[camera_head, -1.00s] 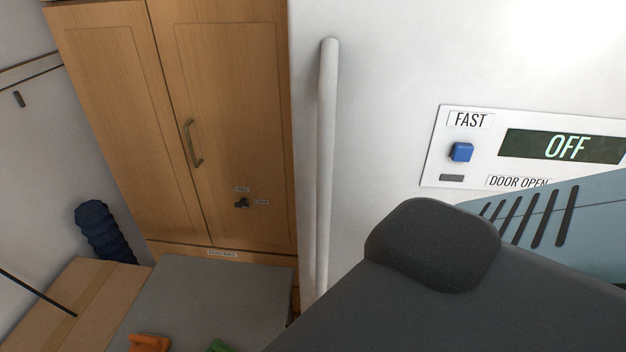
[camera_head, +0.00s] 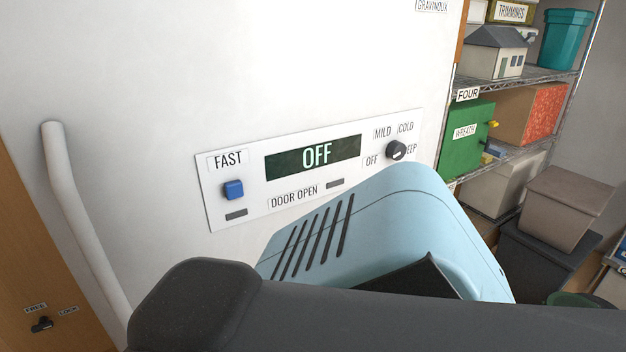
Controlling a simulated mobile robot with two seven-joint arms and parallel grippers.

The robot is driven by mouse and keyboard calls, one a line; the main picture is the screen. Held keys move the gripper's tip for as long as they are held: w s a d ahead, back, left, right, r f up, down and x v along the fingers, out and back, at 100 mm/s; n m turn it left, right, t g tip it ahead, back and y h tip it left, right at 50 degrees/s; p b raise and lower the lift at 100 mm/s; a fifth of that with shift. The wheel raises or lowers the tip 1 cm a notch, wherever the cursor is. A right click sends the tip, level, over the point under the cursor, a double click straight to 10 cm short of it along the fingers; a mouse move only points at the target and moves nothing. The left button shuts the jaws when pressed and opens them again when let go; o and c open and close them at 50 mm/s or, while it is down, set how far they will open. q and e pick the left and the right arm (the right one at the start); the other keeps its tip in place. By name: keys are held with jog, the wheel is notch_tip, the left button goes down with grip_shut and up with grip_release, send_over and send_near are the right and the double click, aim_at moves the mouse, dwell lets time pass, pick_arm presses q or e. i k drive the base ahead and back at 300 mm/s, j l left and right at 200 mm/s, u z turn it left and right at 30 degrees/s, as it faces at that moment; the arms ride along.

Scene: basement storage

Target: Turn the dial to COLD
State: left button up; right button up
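The dial (camera_head: 396,150) is a small black knob at the right end of a white control panel (camera_head: 250,166) on a white appliance. Labels OFF, MILD, COLD and one partly hidden, ending in EEP, surround it. I cannot tell which label its pointer faces. The display (camera_head: 313,157) reads OFF. A blue button (camera_head: 233,190) sits under the label FAST. My dark arm link and a light blue part with slots cover the lower middle of the view, just below the panel. Neither gripper's fingertips are in view.
A white door handle (camera_head: 80,215) runs down the appliance's left side. A wooden cabinet (camera_head: 25,270) with a small FREE/LOCK knob (camera_head: 42,324) is at the far left. Shelves on the right hold a green box (camera_head: 465,140), a teal bucket (camera_head: 564,38) and lidded bins (camera_head: 563,205).

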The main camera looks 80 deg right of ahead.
aim_at(396, 150)
jog(key=z, duration=0.4)
jog(key=k+l+z, duration=0.1)
jog(key=z, duration=0.3)
jog(key=l+z, duration=0.1)
jog(key=z, duration=0.3)
jog(key=l+z, duration=0.1)
jog(key=z, duration=0.3)
jog(key=l+z, duration=0.1)
jog(key=z, duration=0.3)
